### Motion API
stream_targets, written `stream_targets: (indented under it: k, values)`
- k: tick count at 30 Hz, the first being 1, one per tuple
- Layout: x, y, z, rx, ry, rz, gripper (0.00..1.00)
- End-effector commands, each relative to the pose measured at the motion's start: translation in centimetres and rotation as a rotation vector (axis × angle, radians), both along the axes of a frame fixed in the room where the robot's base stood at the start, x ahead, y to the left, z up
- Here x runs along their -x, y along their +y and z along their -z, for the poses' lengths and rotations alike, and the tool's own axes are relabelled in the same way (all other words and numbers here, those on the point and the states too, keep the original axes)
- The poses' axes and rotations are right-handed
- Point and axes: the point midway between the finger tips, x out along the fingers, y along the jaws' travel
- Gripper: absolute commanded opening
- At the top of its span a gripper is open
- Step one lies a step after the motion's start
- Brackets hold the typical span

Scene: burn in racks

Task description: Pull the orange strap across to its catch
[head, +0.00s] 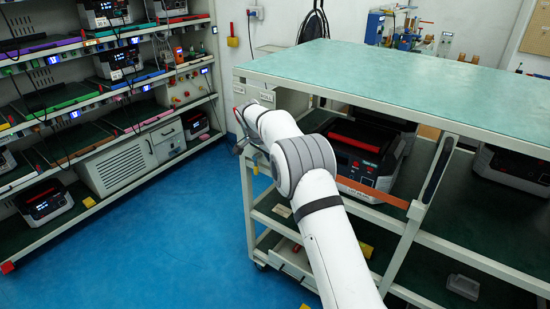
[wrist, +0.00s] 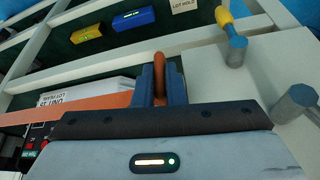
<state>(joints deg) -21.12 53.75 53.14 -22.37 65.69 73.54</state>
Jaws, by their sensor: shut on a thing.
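The orange strap (head: 372,193) runs from the grey upright of the green-topped bench leftward across the front of a black device, then passes behind my arm. In the wrist view the strap (wrist: 75,108) comes in from the left to my gripper (wrist: 160,88). The blue fingers are shut on its end, where an orange-brown tab (wrist: 159,62) stands up between them. A grey-blue peg with a yellow end (wrist: 236,45) and another grey peg (wrist: 295,103) stand on the pale frame to the right, apart from the fingers. I cannot tell which is the catch.
The black device with a red handle (head: 355,138) sits on the bench shelf behind the strap. The bench top (head: 400,80) is bare. A rack (head: 125,90) with several devices stands at the left. Blue floor (head: 180,250) is clear between them.

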Motion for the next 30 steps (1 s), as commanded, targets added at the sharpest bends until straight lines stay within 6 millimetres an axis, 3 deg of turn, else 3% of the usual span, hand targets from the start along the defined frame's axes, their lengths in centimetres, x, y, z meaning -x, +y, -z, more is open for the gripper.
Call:
stream_targets:
  k: [11, 12, 19, 30]
  values:
    - [-0.1, 0.9, -0.2, 0.002, -0.012, -0.014, 0.0]
    - [-0.1, 1.0, -0.2, 0.002, -0.012, -0.015, 0.12]
    - [0.1, 1.4, -0.2, 0.002, -0.009, -0.02, 0.31]
    - [0.5, 1.9, -1.1, 0.001, -0.01, -0.023, 0.33]
